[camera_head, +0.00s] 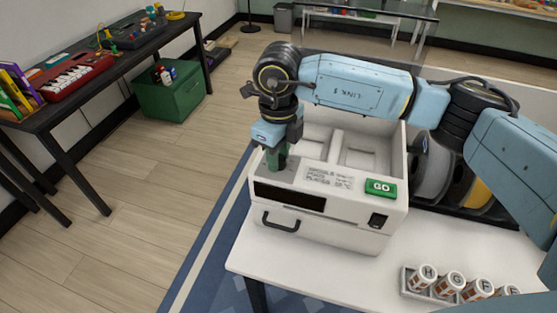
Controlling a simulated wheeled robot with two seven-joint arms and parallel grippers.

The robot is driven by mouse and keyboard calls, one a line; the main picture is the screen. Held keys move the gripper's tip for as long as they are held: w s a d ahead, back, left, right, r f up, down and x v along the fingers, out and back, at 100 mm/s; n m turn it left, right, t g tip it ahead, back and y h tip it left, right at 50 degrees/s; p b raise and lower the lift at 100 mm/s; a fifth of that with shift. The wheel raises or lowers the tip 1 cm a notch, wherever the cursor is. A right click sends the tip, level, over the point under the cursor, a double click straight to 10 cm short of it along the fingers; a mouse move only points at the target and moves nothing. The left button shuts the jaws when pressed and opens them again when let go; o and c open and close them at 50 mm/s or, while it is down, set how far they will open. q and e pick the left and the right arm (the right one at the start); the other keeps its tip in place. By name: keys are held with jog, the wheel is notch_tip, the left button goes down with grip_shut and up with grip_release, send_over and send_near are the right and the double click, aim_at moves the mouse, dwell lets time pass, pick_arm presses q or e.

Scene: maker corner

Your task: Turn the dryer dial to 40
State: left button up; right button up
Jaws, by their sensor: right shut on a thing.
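The white dryer (338,236) stands on the white table. It has a dark display strip (289,196), a printed label (330,179), a green GO button (380,187), a black switch (377,220) and a dark front handle (281,222). My right gripper (277,160) points down at the dryer's top left front corner, shut on a dark green knob there, which appears to be the dial. The gripper hides most of the dial, and its setting cannot be read. My left gripper is not in view.
A rack of several lettered white jars (447,285) sits at the table's front right. Filament spools (432,170) stand right of the dryer. A dark bench (75,84) with a red keyboard (77,77) is at the left, a green box (169,94) near it. The floor between is clear.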

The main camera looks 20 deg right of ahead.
jog(key=shift+w+n+b, duration=0.1)
jog(key=shift+n+b, duration=0.5)
jog(key=shift+n, duration=0.7)
jog(key=shift+r+b, duration=0.1)
jog(key=shift+b, duration=0.25)
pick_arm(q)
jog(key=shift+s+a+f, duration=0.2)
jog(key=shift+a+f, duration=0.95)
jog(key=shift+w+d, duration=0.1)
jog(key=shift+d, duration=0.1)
pick_arm(e)
jog(key=o, duration=0.9)
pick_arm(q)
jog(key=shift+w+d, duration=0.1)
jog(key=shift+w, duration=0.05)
pick_arm(e)
jog(key=shift+o, duration=0.4)
